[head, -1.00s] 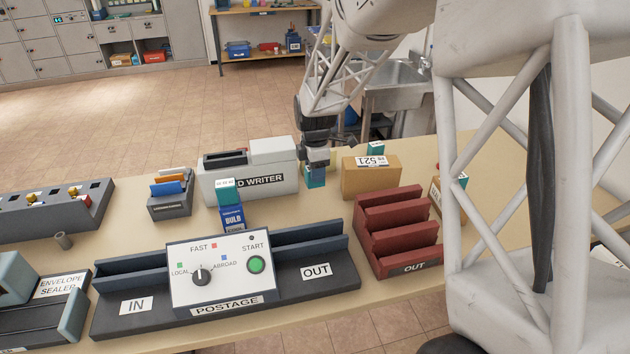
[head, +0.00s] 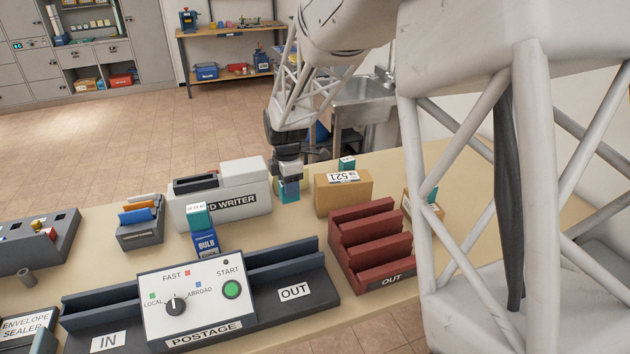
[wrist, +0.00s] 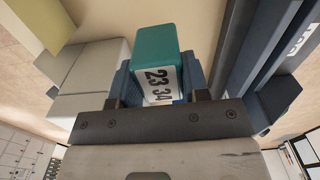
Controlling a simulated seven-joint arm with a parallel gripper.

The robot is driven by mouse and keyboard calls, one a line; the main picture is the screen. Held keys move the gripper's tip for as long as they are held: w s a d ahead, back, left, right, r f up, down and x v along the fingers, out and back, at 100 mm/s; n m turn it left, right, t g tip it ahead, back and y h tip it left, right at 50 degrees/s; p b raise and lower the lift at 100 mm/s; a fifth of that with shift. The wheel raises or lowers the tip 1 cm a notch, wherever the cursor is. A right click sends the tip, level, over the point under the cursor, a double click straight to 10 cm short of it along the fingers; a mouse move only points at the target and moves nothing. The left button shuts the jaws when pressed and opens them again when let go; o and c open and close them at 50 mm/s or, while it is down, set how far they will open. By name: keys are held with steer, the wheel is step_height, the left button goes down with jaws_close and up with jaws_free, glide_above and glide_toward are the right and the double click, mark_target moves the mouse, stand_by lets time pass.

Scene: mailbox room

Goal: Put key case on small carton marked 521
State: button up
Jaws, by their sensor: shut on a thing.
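My gripper (head: 289,186) is shut on a small teal case (head: 287,197) in the head view. In the wrist view the teal case (wrist: 157,52) shows a white label reading 23 34, between my blue fingers. The tan carton marked 521 (head: 343,199) stands just right of my gripper, with its white number plate on top. A teal block (head: 347,163) shows at its back edge; I cannot tell whether it is on or behind the carton. The held case is left of the carton, apart from it.
The white card writer (head: 231,203) is left of my gripper. A blue bulb box (head: 206,243) with a teal block on it stands in front. A red OUT rack (head: 378,243), postage machine (head: 193,292) and another carton (head: 424,206) are nearby.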

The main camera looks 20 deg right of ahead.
steer(key=s+d+r, duration=0.3)
steer(key=s+d, duration=0.3)
steer(key=s+d+r, duration=0.4)
steer(key=s+d, duration=0.3)
steer(key=shift+d+m, duration=0.25)
steer(key=shift+m, duration=0.05)
glide_above(344, 178)
steer(key=shift+w+f, duration=0.2)
steer(key=shift+f, duration=0.5)
stand_by(0.4)
steer(key=shift+f, duration=1.75)
steer(key=shift+f, duration=0.2)
steer(key=o, duration=1)
steer(key=shift+c, duration=0.2)
